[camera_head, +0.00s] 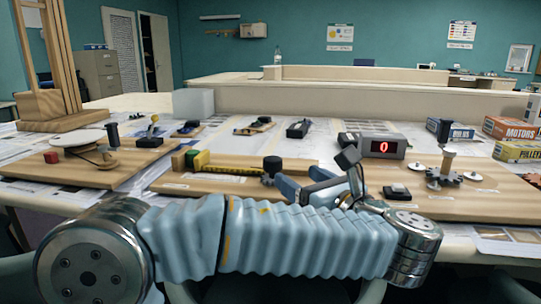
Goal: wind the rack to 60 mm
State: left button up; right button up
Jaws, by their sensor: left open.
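The rack mechanism stands on the middle wooden board (175,180). A grey display box (384,146) shows a red 0. My right gripper is not in view.
A gear board (460,200) with a black switch box (397,192) lies to the right. Boxes labelled MOTORS (512,128) and PULLEYS (518,151) stand at far right.

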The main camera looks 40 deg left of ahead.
aim_at(277, 163)
pick_arm(q)
jog(key=x, duration=1.1)
jog(key=shift+r+p, duration=0.1)
jog(key=shift+p, duration=0.25)
jog(key=shift+c, duration=0.2)
jog(key=c, duration=0.9)
